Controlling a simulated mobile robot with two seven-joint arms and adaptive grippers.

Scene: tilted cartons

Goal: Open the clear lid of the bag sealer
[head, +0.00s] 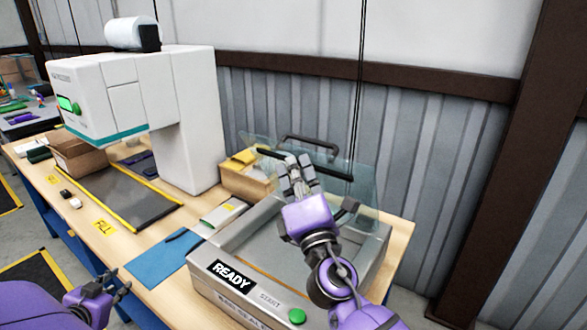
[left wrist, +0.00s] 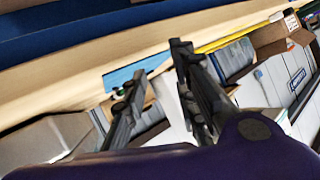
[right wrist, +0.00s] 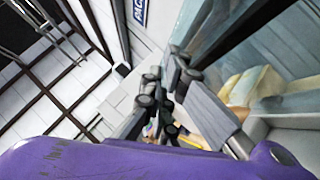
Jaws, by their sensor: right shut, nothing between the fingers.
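The bag sealer (head: 232,295) is a grey box on the right end of the bench, with a READY display and a green START button (head: 297,316). Its clear lid (head: 362,182) stands raised and tilted back at the rear, with a dark handle (head: 312,143) on top. Glass that looks like the lid (right wrist: 215,35) shows in the right wrist view. My right gripper (head: 298,163) is shut and empty over the sealer, in front of the lid; contact cannot be told. It also shows in the right wrist view (right wrist: 165,82). My left gripper (head: 122,281) is open and empty at lower left, by the bench's front edge; its fingers are apart in the left wrist view (left wrist: 158,60).
A white machine (head: 190,130) stands on the bench left of the sealer. A blue mat (head: 162,262) and a small carton (head: 224,214) lie beside the sealer. A corrugated wall and hanging cable (head: 358,110) are at the back.

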